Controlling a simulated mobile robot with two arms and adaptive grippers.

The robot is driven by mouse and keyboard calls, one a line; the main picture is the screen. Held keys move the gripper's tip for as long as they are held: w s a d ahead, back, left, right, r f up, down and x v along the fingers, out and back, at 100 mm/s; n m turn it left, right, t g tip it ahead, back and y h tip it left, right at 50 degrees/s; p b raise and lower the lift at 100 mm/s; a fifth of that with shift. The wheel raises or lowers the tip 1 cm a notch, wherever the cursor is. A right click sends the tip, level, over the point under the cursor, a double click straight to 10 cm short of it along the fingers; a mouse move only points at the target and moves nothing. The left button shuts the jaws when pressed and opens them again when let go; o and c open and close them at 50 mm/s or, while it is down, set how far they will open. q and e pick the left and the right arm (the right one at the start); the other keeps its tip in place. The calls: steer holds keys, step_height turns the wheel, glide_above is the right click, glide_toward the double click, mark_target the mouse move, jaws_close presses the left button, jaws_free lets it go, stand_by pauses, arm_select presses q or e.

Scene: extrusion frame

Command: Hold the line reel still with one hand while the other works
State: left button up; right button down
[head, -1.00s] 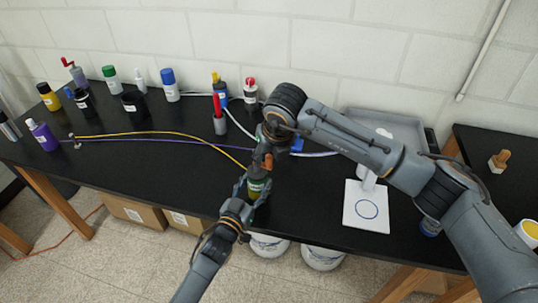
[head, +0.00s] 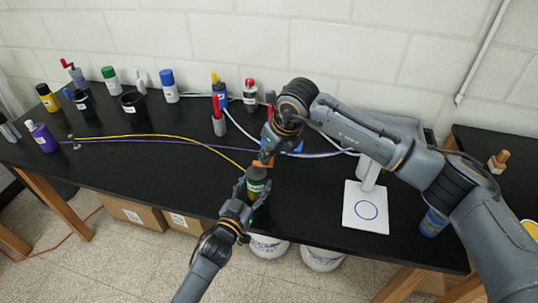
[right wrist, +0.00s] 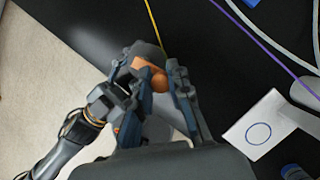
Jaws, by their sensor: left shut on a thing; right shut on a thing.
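My right gripper (head: 264,160) is directly above, shut on an orange part (head: 263,163) at the reel's top. In the right wrist view the orange part (right wrist: 151,74) shows between the right fingers (right wrist: 160,85). The grippers hide much of the reel. A yellow line (head: 205,145) runs from the left of the table to the reel.
A purple line (head: 160,141) lies beside the yellow one. Bottles and black cups (head: 134,104) stand at the back left. A red marker in a grey holder (head: 219,122) is close behind the grippers. A white plate with a blue circle (head: 366,207) lies to the right.

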steer(key=shift+w+n+g+y, duration=0.25)
steer(key=shift+w+n+g, duration=0.1)
steer(key=shift+n, duration=0.65)
steer(key=shift+w+n+g+y, duration=0.25)
steer(key=shift+w+n, duration=0.05)
steer(key=shift+n, duration=0.7)
steer(key=c, duration=1.2)
jaws_free()
steer(key=v, duration=1.2)
steer(key=shift+d, duration=0.1)
